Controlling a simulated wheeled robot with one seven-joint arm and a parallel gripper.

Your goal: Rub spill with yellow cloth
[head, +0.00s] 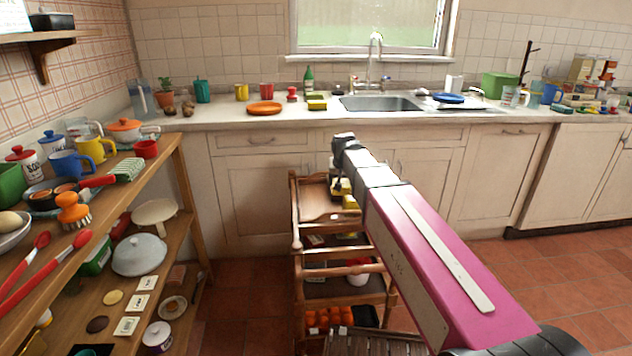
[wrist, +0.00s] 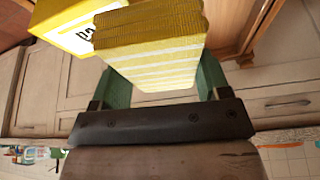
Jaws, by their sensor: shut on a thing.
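My gripper (head: 342,178) is over the top of a wooden trolley in the head view. In the wrist view its two green fingers stand on either side of a folded yellow cloth (wrist: 155,55) with pale stripes, and it is shut on the cloth. In the head view the cloth shows only as a small yellow patch, partly hidden by my arm. I cannot make out a spill clearly in either view.
A yellow box (wrist: 75,22) is beside the cloth in the wrist view. The wooden trolley (head: 297,215) has lower shelves holding items. The counter (head: 220,121) with a sink (head: 382,103) is behind it. A crowded shelf unit (head: 168,165) stands at left. Floor is clear at right.

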